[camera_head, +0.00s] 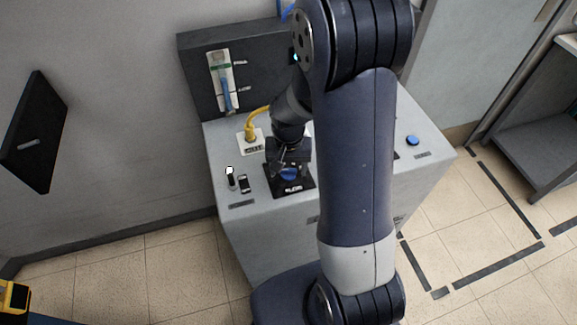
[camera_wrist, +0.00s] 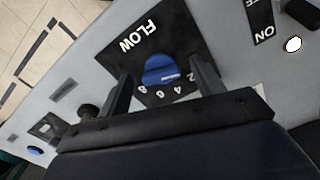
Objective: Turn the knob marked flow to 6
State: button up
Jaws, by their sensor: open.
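The blue flow knob (camera_head: 290,174) sits on a black plate (camera_head: 302,187) marked FLOW on top of the grey console. In the wrist view the knob (camera_wrist: 158,67) lies between the two fingers of my gripper (camera_wrist: 161,69), which is open with one finger on each side. Gaps seem to show beside the knob; I cannot tell whether either finger touches it. The plate (camera_wrist: 135,60) shows white digits 2, 4, 6 and 8 along the knob's near side. A pale line marks the knob's lower edge; which digit it points to is unclear. My gripper (camera_head: 288,158) partly hides the knob in the head view.
On the console (camera_head: 232,218), a yellow cable plug (camera_head: 251,132) stands behind my gripper and a white-tipped toggle switch (camera_head: 230,177) stands left. A blue button (camera_head: 412,140) is at the right. My arm hides the middle.

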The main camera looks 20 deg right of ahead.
jog(key=shift+c, duration=0.5)
jog(key=c, duration=0.9)
jog(key=shift+m, duration=0.3)
jog(key=m+b, duration=0.1)
jog(key=m, duration=0.3)
jog(key=shift+w+f+m+b, duration=0.1)
jog(key=shift+m+b, duration=0.2)
jog(key=shift+b, duration=0.1)
jog(key=m+b, duration=0.1)
jog(key=m, duration=0.4)
jog(key=shift+w+a, duration=0.1)
jog(key=shift+a, duration=0.05)
jog(key=m+b, duration=0.1)
jog(key=m, duration=0.4)
jog(key=shift+w+m, duration=0.1)
jog(key=shift+m, duration=0.3)
jog(key=m, duration=0.5)
jog(key=shift+w+b, duration=0.1)
jog(key=shift+b, duration=0.25)
jog(key=shift+m, duration=0.3)
